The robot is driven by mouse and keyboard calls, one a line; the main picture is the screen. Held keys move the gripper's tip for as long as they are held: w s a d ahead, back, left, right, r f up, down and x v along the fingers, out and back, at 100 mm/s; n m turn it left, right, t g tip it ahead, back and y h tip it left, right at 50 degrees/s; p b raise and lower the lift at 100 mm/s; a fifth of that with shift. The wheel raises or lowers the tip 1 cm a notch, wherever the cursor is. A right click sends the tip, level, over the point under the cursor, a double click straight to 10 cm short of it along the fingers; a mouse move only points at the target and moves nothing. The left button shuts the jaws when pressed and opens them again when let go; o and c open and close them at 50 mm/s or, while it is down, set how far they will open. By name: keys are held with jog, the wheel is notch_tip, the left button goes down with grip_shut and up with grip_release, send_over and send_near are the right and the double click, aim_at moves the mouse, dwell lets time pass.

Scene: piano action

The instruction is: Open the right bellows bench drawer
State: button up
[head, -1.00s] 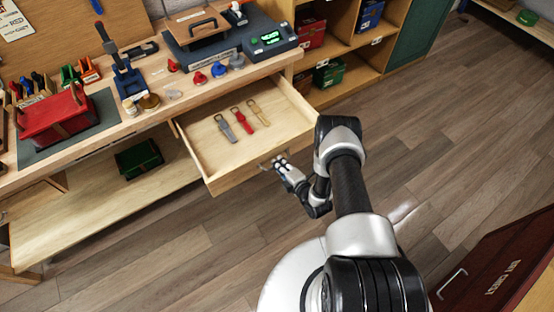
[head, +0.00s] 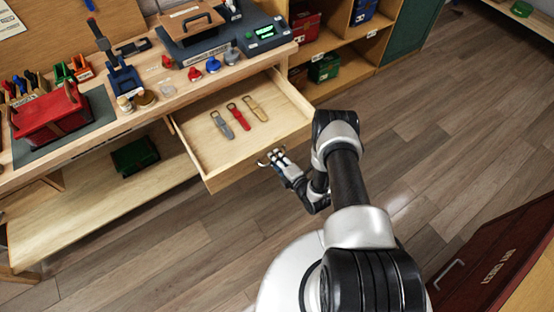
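The right bench drawer (head: 215,172) is pulled well out from under the workbench top, its light wood interior showing. Inside lie three strap-like tools: a grey one (head: 222,124), a red one (head: 238,116) and a tan one (head: 256,108). My gripper (head: 272,157) is at the drawer's front face, by the metal handle (head: 262,162). The fingers are small in view and partly overlap the handle, so I cannot tell whether they are closed on it.
The workbench (head: 110,130) carries a red box (head: 48,122), a blue press (head: 124,76) and a device with a green display (head: 266,32). A green bin (head: 135,155) sits on the lower shelf. Open shelving (head: 340,45) stands behind.

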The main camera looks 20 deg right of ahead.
jog(key=v, duration=1.2)
jog(key=shift+w+d, duration=0.1)
